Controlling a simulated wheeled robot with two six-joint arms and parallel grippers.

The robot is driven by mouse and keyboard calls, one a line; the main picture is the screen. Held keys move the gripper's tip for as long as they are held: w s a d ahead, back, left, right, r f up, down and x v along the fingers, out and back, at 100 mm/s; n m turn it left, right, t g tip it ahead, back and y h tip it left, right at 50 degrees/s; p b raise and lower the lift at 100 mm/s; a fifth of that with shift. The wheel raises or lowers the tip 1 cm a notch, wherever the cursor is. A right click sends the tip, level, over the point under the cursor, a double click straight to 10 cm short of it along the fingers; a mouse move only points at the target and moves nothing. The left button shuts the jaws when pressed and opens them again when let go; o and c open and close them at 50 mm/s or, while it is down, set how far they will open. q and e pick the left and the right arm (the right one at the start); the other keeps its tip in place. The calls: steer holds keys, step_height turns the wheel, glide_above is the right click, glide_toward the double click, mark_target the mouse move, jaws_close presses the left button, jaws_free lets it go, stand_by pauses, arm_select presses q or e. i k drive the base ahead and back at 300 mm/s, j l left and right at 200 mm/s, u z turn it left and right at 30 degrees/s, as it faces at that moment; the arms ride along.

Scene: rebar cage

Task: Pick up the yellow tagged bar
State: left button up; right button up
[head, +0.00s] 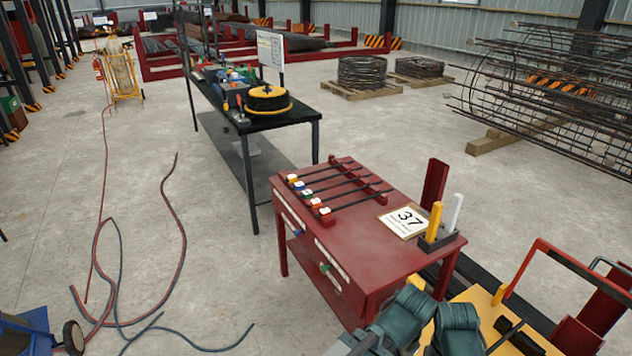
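Several dark bars lie side by side across red notched supports on a red table. Each bar has a coloured tag at its left end. The farthest bar (322,171) has a tag (292,178) that looks yellow with a white top. Blue, green, orange and red tags follow on the bars nearer to me. The tags are small, so exact colours are hard to tell. Neither of my grippers shows in the head view.
The red table (375,245) also carries a white card marked 37 (405,221) and a dark holder (440,238) with yellow and white upright pieces. A black table (262,123) stands behind. Hoses (112,300) lie on the floor at left. A rebar cage (550,90) stands at right.

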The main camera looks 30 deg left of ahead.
mark_target(292, 178)
steer(key=i+j+z, duration=0.15)
steer(key=j, duration=0.55)
steer(key=i+j+z, duration=0.15)
steer(key=j, duration=0.6)
steer(key=j+z, duration=0.2)
steer(key=j, duration=0.5)
steer(key=i+j+z, duration=0.1)
steer(key=i+j, duration=0.15)
steer(key=i+j+z, duration=0.15)
steer(key=j, duration=0.3)
steer(key=i+j+z, duration=0.1)
steer(key=i+j, duration=0.15)
steer(key=i+j+z, duration=0.1)
steer(key=i+j, duration=0.25)
